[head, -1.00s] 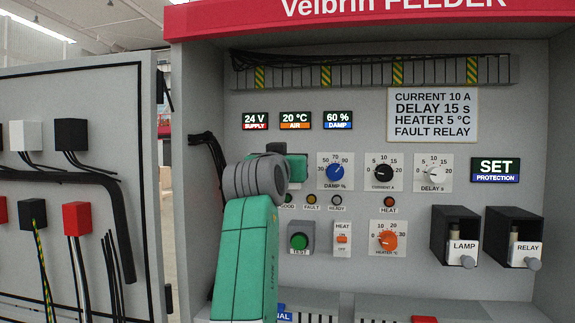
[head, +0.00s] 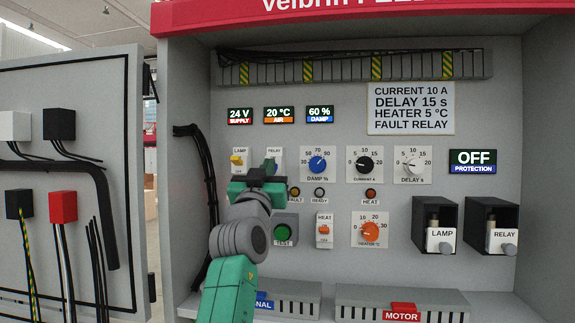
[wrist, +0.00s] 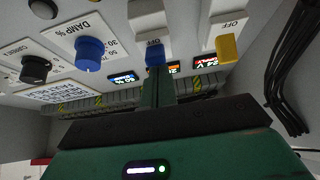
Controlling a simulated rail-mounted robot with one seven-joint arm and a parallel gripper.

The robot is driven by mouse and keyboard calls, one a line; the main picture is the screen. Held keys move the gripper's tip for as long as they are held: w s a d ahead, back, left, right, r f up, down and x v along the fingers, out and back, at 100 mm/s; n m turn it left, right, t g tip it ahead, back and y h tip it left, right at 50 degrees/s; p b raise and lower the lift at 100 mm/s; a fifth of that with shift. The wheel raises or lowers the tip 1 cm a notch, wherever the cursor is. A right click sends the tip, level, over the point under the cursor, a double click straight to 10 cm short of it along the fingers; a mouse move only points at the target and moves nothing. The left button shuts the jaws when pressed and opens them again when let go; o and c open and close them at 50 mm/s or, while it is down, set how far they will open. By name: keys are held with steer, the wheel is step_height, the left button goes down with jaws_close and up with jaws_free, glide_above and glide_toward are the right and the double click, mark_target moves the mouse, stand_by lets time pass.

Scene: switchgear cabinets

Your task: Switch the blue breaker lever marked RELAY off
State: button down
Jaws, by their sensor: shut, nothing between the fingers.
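The blue RELAY lever (wrist: 154,52) shows in the wrist view, close to an OFF mark; I cannot tell its exact position. In the head view its RELAY plate (head: 276,152) is in the upper left of the panel, and my gripper covers most of the lever. My gripper (wrist: 156,80) is shut and empty. Its green fingertips are right at the blue lever's end; I cannot tell if they touch. In the head view my gripper (head: 269,166) is in front of the RELAY plate. The yellow LAMP lever (head: 237,160) is just left of it.
The DAMP dial (head: 317,165) is to the right, and indicator lamps and a green TEST button (head: 283,232) are below. Black cables (head: 205,165) hang at the left wall. The PROTECTION display (head: 473,161) reads OFF. A RELAY-tagged black holder (head: 476,215) is at the far right.

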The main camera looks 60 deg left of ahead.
steer(key=shift+a+f, duration=0.1)
steer(key=shift+f, duration=0.5)
stand_by(0.4)
step_height(320, 180, up, 4)
steer(key=d+p, duration=0.2)
steer(key=a+f+b+v, duration=0.1)
steer(key=b+v, duration=0.4)
steer(key=v, duration=0.5)
steer(key=shift+a+f, duration=0.25)
steer(key=shift+f, duration=0.2)
